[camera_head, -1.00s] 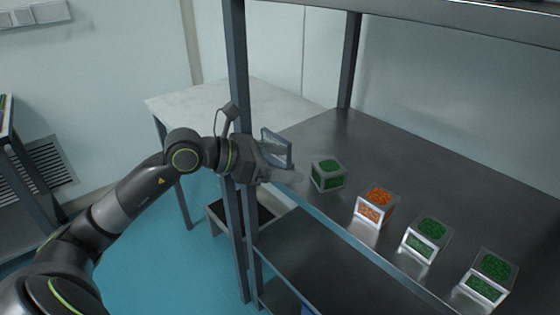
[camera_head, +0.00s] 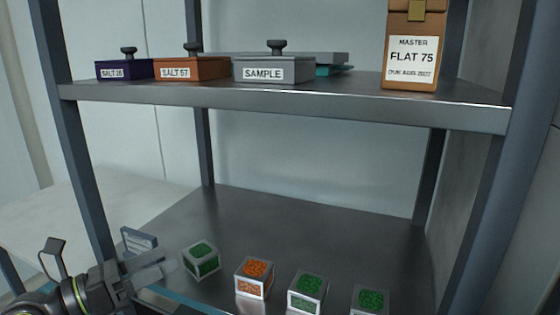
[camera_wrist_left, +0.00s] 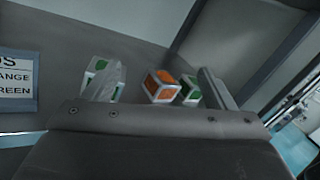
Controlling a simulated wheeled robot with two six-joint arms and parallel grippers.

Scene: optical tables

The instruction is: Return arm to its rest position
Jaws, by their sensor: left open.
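My left gripper (camera_head: 160,268) is at the lower left of the head view, over the left front part of the lower shelf. It is open, and no object shows held in it. In the left wrist view its two fingers (camera_wrist_left: 158,80) stand apart, with cubes visible beyond them. In the head view the fingers point toward the nearest green cube (camera_head: 201,261), apart from it as far as I can tell. My right gripper is not in view.
An orange cube (camera_head: 254,277) and two more green cubes (camera_head: 307,290) (camera_head: 370,301) stand in a row on the lower shelf (camera_head: 300,222). A small sign (camera_head: 139,241) stands beside my gripper. The upper shelf holds lidded boxes (camera_head: 275,70) and a brown case (camera_head: 411,50).

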